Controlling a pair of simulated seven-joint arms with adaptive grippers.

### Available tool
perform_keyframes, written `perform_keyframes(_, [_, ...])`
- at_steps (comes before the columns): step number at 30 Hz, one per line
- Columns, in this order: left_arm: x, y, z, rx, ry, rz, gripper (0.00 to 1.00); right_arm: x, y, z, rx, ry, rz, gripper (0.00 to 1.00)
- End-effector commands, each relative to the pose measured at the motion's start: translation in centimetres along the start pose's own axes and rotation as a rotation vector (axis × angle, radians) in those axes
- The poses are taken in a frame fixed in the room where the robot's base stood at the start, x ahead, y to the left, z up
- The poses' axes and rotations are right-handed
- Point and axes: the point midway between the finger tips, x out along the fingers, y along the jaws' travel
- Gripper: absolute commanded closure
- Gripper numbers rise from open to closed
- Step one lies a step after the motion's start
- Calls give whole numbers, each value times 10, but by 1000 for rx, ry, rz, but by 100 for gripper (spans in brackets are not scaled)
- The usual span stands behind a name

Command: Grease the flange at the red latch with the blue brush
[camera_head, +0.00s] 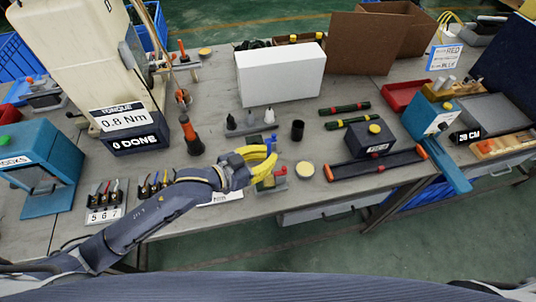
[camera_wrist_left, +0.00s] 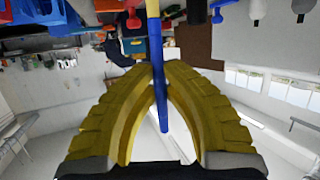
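My left gripper (camera_head: 268,158) has yellow fingers and hangs over the front middle of the bench. In the left wrist view its fingers (camera_wrist_left: 160,75) close around the blue brush (camera_wrist_left: 163,100), whose pale end points to the top of the picture. A bit of blue brush (camera_head: 272,142) shows beside the fingers in the head view. A small fixture with a green part and a red latch (camera_head: 281,171) sits just below the gripper, partly hidden by it. I cannot tell whether the brush touches the flange there. My right gripper is not in view.
A round tin with pale yellow content (camera_head: 305,169) stands right of the fixture. Behind are a black cup (camera_head: 297,130) and a row of grey holders (camera_head: 250,119). A white box (camera_head: 280,74) stands further back. A dark bar with orange ends (camera_head: 375,165) lies right.

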Motion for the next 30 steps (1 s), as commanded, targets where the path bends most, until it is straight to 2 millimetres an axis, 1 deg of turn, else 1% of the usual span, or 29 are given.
perform_keyframes(15, [6, -16, -4, 1, 1, 0, 100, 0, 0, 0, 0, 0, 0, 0])
perform_keyframes(22, [5, -13, -3, 0, 1, 0, 100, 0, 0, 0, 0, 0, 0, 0])
perform_keyframes(30, [1, -3, -1, 0, 1, 1, 100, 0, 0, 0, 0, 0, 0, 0])
